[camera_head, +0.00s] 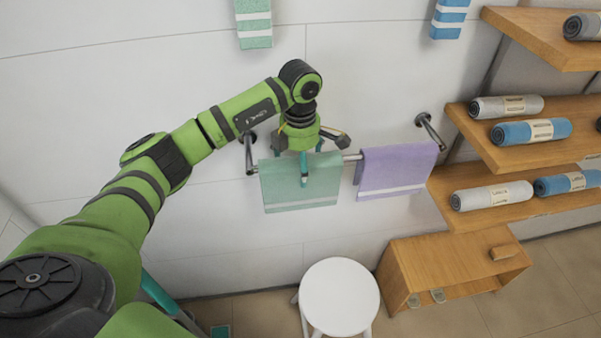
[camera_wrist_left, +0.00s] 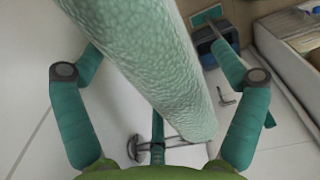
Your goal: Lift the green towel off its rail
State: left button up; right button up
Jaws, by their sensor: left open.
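The green towel (camera_head: 298,192) hangs folded over the left part of a metal wall rail (camera_head: 351,157), with a pale stripe near its lower edge. My left gripper (camera_head: 306,160) is above it, pointing down, with one teal finger in front of the towel. In the left wrist view, the towel's rounded top (camera_wrist_left: 165,60) runs between the spread fingers of my open left gripper (camera_wrist_left: 162,72). Gaps show beside the side fingers; contact with the front finger cannot be told. The towel's top edge is partly hidden in the head view. My right gripper is not in view.
A purple towel (camera_head: 392,171) hangs on the same rail just to the right. A white round stool (camera_head: 339,297) stands below. Wooden shelves (camera_head: 530,152) with rolled towels and a wooden bench (camera_head: 448,262) are at right. Two striped towels hang higher up.

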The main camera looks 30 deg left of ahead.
pick_arm(q)
notch_tip(320, 180, down, 2)
jog(key=shift+f, duration=0.15)
jog(key=shift+w, duration=0.1)
jog(key=c, duration=1.3)
jog(key=shift+c, duration=0.2)
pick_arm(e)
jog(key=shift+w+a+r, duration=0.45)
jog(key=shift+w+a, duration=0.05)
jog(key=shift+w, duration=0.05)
